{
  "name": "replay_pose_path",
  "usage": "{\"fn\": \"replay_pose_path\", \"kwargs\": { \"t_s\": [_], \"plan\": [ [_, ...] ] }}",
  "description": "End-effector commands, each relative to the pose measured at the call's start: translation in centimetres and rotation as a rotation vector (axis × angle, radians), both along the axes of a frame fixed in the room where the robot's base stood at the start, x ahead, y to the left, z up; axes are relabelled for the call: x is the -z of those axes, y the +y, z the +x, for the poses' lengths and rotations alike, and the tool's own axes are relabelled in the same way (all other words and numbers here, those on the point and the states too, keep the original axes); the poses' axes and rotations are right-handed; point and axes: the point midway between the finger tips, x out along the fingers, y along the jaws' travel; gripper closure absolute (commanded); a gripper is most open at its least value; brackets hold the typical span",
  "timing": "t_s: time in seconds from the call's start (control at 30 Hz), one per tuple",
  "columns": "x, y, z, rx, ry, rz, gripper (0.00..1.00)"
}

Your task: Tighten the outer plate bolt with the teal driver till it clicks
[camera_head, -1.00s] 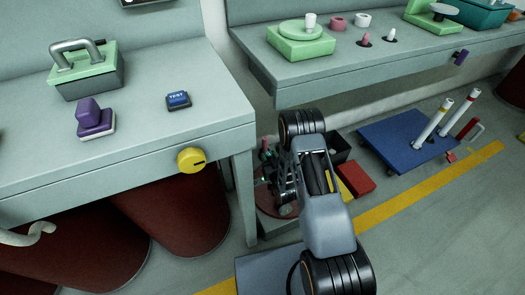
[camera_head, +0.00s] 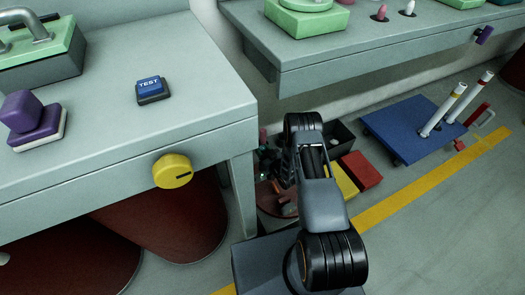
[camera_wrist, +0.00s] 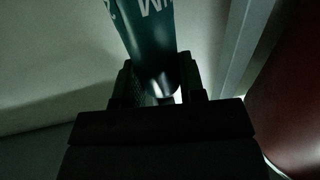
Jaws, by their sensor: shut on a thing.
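In the wrist view, my gripper (camera_wrist: 162,98) is shut on the teal driver (camera_wrist: 148,40). The driver's teal body with white lettering stands up out of the jaws toward the top of the picture, and its lower end is hidden between the fingers. In the head view my own arm hides most of the gripper, and the driver cannot be made out there. No outer plate or bolt can be picked out in either view.
A bench with a yellow knob (camera_head: 172,171), blue TEST button (camera_head: 151,89) and purple block (camera_head: 32,118) stands left. A second bench (camera_head: 400,50) is at the back. A blue platform (camera_head: 395,130) with white tubes stands right. A red box (camera_head: 361,170) lies beyond my arm.

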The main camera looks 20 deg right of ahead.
Motion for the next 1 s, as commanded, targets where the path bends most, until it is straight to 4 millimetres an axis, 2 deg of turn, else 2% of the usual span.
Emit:
{"fn": "replay_pose_path", "kwargs": {
  "t_s": [0.17,0.5,1.0],
  "plan": [
    [0.6,0.1,-0.1,-0.002,-0.002,0.000,1.00],
    [4.2,0.2,-0.1,-0.004,-0.002,0.000,1.00],
    [4.3,-0.2,0.1,-0.486,-0.005,-0.004,1.00]
  ]
}}
